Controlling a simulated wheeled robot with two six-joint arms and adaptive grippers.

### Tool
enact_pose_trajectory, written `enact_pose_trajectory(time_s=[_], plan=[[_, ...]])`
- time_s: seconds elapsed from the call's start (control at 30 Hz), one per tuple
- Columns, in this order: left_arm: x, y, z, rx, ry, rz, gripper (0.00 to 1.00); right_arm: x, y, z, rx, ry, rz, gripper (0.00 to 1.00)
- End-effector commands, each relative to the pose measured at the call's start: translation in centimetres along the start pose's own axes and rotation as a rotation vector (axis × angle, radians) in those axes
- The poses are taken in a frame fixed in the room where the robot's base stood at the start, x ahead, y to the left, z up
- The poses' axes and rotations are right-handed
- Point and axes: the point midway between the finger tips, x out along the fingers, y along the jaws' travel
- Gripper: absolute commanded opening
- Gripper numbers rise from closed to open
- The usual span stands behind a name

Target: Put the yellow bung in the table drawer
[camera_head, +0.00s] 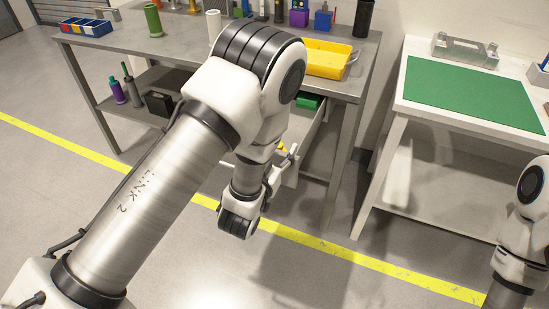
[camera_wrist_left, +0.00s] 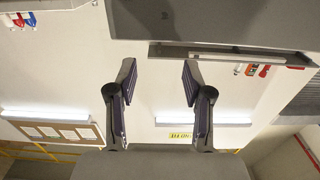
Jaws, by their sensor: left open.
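My left gripper (camera_head: 286,158) is by the front of the workbench, partly hidden by my own arm. In the left wrist view it (camera_wrist_left: 157,75) is open, with nothing between its fingers. The table drawer (camera_head: 304,138) appears pulled out under the bench top, partly hidden by my arm. A green thing (camera_head: 308,101) shows at its back. A small yellow patch (camera_head: 283,147) shows beside the gripper; I cannot tell whether it is the yellow bung. No other bung is clear. My right gripper is out of view.
On the workbench (camera_head: 185,52) are a yellow tray (camera_head: 327,58), a green cylinder (camera_head: 153,20) and a divided bin (camera_head: 86,27). Bottles and a black box (camera_head: 159,103) stand on its lower shelf. A white table (camera_head: 412,100) with a green mat (camera_head: 470,91) stands right. The floor between is clear.

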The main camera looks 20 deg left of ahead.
Motion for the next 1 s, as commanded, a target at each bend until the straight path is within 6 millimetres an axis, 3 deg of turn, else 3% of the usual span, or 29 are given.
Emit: enact_pose_trajectory(time_s=[0.1,0.2,0.43,0.47,0.57,0.67,0.7,0.8,0.9,1.0], plan=[[-2.6,0.0,0.2,0.002,-0.002,0.001,0.51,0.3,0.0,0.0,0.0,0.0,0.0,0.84],[-3.7,0.0,0.1,0.0,-0.001,0.001,0.51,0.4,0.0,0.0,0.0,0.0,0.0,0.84],[-4.2,-0.2,0.4,-0.001,-0.017,-0.004,0.51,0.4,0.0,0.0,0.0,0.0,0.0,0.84],[-4.3,-0.4,1.1,-0.002,-0.043,-0.01,0.51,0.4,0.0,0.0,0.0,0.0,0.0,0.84],[-5.7,-1.9,6.2,-0.006,-0.246,-0.049,0.51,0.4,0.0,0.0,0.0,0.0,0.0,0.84],[-10.3,-3.9,14.5,-0.015,-0.608,-0.092,0.51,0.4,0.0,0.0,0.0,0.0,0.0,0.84],[-13.2,-4.4,17.8,-0.02,-0.771,-0.101,0.51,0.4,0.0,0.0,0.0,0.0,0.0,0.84],[-21.4,-5.2,23.7,-0.037,-1.153,-0.099,0.51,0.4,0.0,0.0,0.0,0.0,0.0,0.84],[-28.2,-5.1,26.2,-0.055,-1.428,-0.073,0.51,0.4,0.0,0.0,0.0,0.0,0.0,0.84],[-31.5,-5.0,26.8,-0.065,-1.558,-0.053,0.51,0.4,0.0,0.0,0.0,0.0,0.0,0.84]])
